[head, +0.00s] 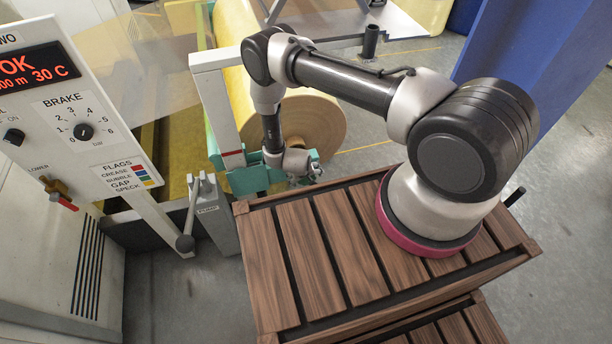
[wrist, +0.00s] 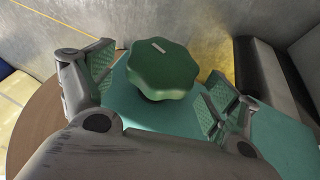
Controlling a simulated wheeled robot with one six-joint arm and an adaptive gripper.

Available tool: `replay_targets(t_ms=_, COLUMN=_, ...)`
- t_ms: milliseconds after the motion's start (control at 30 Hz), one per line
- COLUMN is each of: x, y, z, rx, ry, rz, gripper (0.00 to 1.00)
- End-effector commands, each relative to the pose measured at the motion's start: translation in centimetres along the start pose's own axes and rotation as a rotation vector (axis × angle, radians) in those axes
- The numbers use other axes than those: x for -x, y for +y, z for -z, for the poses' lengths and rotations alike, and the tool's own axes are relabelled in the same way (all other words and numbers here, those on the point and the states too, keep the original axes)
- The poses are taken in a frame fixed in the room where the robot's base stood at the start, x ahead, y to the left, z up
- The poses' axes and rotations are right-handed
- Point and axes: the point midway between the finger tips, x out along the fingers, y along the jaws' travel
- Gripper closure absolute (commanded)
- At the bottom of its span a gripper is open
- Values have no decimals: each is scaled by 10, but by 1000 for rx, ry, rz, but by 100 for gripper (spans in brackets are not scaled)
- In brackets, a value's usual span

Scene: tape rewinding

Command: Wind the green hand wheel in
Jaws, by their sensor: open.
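The green hand wheel (wrist: 163,70) is a lobed knob with a small pale mark on its top. In the wrist view it stands on a teal-green bracket (wrist: 190,118), between the two pads of my gripper (wrist: 158,88). The gripper is open, with a visible gap between the wheel and each pad. In the head view my gripper (head: 300,168) is at the teal bracket (head: 245,180) beside the large roll; the hand wheel itself cannot be made out there.
A large yellow-brown roll (head: 312,122) stands behind the gripper. A grey pump post with a lever (head: 215,215) is left of the bracket. A white control panel (head: 70,110) stands at the left. My arm rises from a wooden slatted platform (head: 300,262).

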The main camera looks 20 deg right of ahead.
Motion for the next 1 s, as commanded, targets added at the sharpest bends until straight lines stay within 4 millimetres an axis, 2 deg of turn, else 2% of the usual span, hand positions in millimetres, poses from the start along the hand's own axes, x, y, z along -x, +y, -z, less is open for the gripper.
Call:
replay_targets(t_ms=100, x=-15, y=0, z=0, rx=-2, ry=-1, rz=0, gripper=12)
replay_targets(t_ms=200, x=-20, y=0, z=0, rx=-1, ry=0, rz=0, gripper=12)
replay_targets(t_ms=467, x=-22, y=0, z=0, rx=0, ry=0, rz=1, gripper=12)
replay_targets(t_ms=700, x=-22, y=0, z=0, rx=0, ry=-1, rz=1, gripper=54)
replay_targets(t_ms=733, x=-22, y=0, z=0, rx=0, ry=-1, rz=1, gripper=57)
replay_targets(t_ms=1000, x=-22, y=0, z=0, rx=-4, ry=-1, rz=12, gripper=57)
